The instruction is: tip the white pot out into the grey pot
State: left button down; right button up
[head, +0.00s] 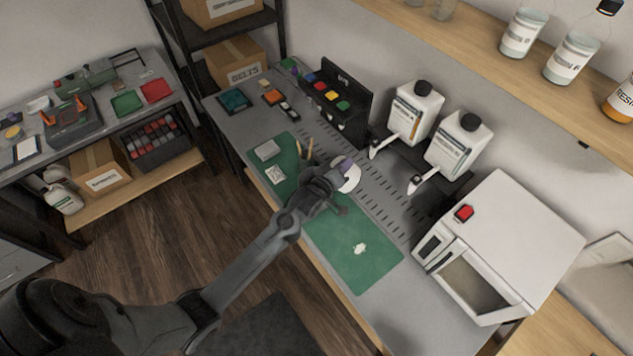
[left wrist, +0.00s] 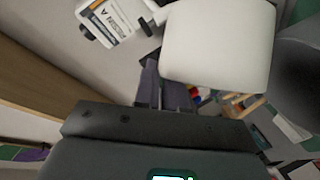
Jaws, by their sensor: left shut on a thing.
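The white pot (head: 349,178) is held by my left gripper (head: 338,182) above the green mat (head: 350,270) on the workbench in the head view. The gripper is shut on the pot, and the arm hides part of it. In the left wrist view the white pot (left wrist: 218,45) is large and close, beside the gripper's fingers (left wrist: 165,88). A dark grey rounded thing at the right edge of the left wrist view may be the grey pot; I cannot tell. The grey pot is not clear in the head view. My right gripper is not in view.
Two white bottles (head: 415,108) with spouts stand behind the mat. A white oven-like box (head: 505,240) stands to the right. A black rack (head: 338,100) of coloured parts is at the back. A small white thing (head: 359,249) lies on the mat, which is otherwise clear at the front.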

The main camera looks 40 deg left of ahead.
pick_arm(q)
jog(key=shift+s+a, duration=0.15)
jog(key=shift+a, duration=0.05)
jog(key=shift+s+a+n+b, duration=0.3)
jog(key=shift+a+n+b, duration=0.1)
jog(key=shift+a+b, duration=0.2)
jog(key=shift+s+a+r+n+t+b, duration=0.3)
jog(key=shift+a+n+t+b, duration=0.2)
jog(key=shift+b, duration=0.2)
jog(key=shift+f, duration=0.1)
jog(key=shift+s+a+f+b, duration=0.1)
jog(key=shift+a+b, duration=0.05)
jog(key=shift+b, duration=0.3)
jog(key=shift+s+a+f+n+b, duration=0.15)
jog(key=shift+n+b, duration=0.15)
jog(key=shift+b, duration=0.15)
